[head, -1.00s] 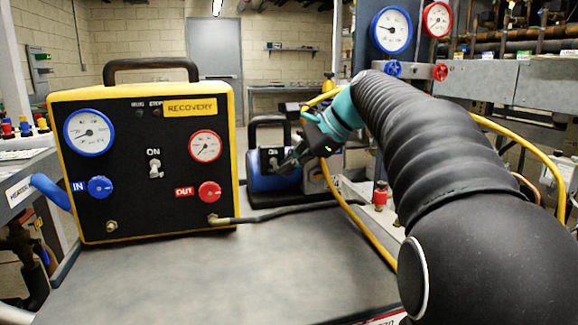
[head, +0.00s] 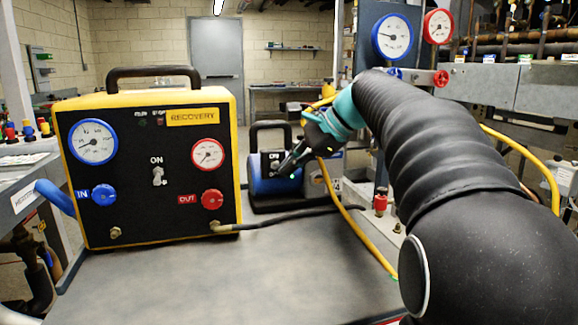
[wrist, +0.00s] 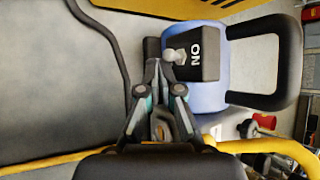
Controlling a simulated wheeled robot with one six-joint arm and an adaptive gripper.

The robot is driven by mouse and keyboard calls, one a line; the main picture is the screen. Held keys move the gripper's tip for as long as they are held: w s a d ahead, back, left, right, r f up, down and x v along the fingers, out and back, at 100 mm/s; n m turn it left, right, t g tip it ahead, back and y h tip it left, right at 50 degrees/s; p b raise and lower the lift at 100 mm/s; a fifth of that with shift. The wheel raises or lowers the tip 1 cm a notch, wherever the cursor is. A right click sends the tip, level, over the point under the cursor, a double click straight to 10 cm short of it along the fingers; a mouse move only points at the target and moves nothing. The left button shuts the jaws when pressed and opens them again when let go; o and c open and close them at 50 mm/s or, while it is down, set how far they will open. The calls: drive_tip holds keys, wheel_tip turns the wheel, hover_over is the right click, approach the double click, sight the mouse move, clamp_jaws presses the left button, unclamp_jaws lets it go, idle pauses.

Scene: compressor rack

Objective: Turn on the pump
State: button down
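The pump (head: 262,186) is a blue body with a black carrying handle, standing on the grey bench behind the yellow recovery unit. Its black panel carries a pale toggle switch (wrist: 175,55) beside the word ON. In the wrist view the pump (wrist: 208,97) appears turned sideways at upper centre. My gripper (wrist: 158,68) has its fingertips close together with nothing seen between them. The tips are just beside the toggle in the wrist view; I cannot tell whether they touch it. In the head view my gripper (head: 287,167) is in front of the pump's right side and partly hides its panel.
A yellow and black recovery unit (head: 150,215) with its own ON toggle (head: 158,177) stands at left. A black hose (head: 285,217) and a yellow hose (head: 362,236) run near the pump. The front bench top (head: 220,280) is clear.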

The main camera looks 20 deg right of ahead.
drive_tip(key=shift+s+a+r, duration=0.1)
drive_tip(key=shift+r, duration=0.25)
drive_tip(key=v, duration=1.1)
drive_tip(key=shift+s+d, duration=0.15)
drive_tip(key=shift+d, duration=0.3)
